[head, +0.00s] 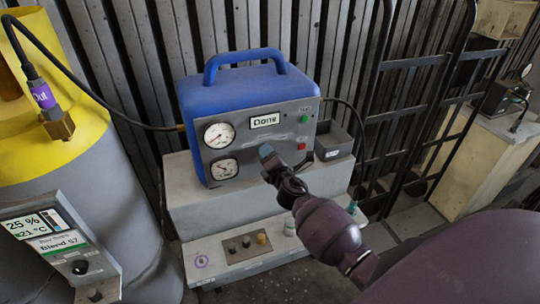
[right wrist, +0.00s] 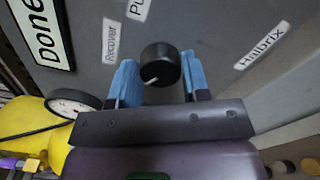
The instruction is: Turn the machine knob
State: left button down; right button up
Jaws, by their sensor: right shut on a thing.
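The blue machine with a grey front panel (head: 250,134) stands on a pale stepped base. Its display (head: 265,120) reads "Done". In the right wrist view the round black knob (right wrist: 160,64) sits on the grey panel, its white mark pointing down and left, close to the "Recover" label (right wrist: 110,39). My right gripper (right wrist: 157,82) is at the panel with its blue fingers on either side of the knob, shut on it. In the head view my right gripper (head: 283,168) covers the knob. My left gripper is not in view.
Two gauges (head: 219,135) and green and red buttons (head: 302,146) are on the panel. A yellow-topped tank (head: 60,85) with a hose stands at the left. A black metal rack (head: 400,64) stands at the right.

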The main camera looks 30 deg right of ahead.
dwell(0.3)
jog(key=o, duration=0.9)
jog(key=shift+s, duration=0.15)
jog(key=v, duration=1)
jog(key=shift+s+a, duration=0.2)
jog(key=shift+s, duration=0.05)
